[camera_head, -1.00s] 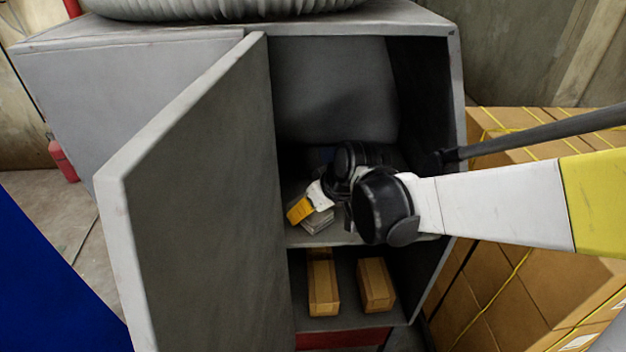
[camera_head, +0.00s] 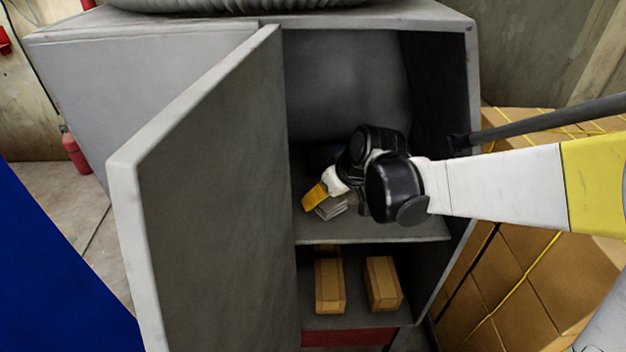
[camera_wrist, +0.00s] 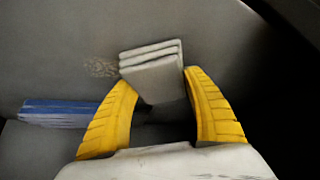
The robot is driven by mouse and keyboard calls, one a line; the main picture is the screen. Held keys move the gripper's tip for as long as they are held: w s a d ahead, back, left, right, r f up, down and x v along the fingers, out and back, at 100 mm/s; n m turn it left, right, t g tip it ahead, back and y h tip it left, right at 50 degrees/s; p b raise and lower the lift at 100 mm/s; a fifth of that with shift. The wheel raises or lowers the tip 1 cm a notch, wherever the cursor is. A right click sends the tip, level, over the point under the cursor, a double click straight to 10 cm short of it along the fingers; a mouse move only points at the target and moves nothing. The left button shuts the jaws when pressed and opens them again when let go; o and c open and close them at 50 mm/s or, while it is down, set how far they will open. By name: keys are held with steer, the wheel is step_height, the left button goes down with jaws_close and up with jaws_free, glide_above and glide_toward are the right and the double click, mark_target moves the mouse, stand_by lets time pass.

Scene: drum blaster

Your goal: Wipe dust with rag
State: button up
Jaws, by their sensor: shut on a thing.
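The rag is a grey folded cloth (camera_wrist: 153,76), held between the two yellow fingers of my gripper (camera_wrist: 162,79) in the wrist view. In the head view my gripper (camera_head: 315,196) is inside the cabinet's upper compartment, with the grey rag (camera_head: 331,207) at its fingers. My gripper is shut on the rag. A pale speckled patch that looks like dust (camera_wrist: 101,68) lies on the grey surface just left of the rag in the wrist view. Whether the rag touches that surface is unclear. The patch cannot be made out in the head view.
The grey cabinet's door (camera_head: 205,190) stands open on the left. The lower shelf holds cardboard boxes (camera_head: 382,284). A blue object (camera_wrist: 58,112) lies left of my gripper. The compartment's right wall is close to my arm. Stacked boxes (camera_head: 510,270) stand right of the cabinet.

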mark_target(355, 200)
steer(key=shift+s+d+f, duration=0.1)
steer(key=shift+d, duration=1.15)
steer(key=shift+s+d, duration=0.1)
steer(key=shift+d, duration=3.05)
steer(key=shift+s+d+f+b, duration=0.1)
steer(key=shift+d+b, duration=0.25)
steer(key=shift+d, duration=1)
steer(key=shift+a, duration=0.1)
steer(key=shift+a, duration=0.15)
steer(key=shift+a+r, duration=0.25)
steer(key=shift+a, duration=0.7)
steer(key=shift+w+a+f, duration=0.1)
steer(key=shift+w+a, duration=0.05)
steer(key=shift+a, duration=2.7)
steer(key=shift+w+a+f, duration=0.1)
steer(key=shift+a, duration=2.7)
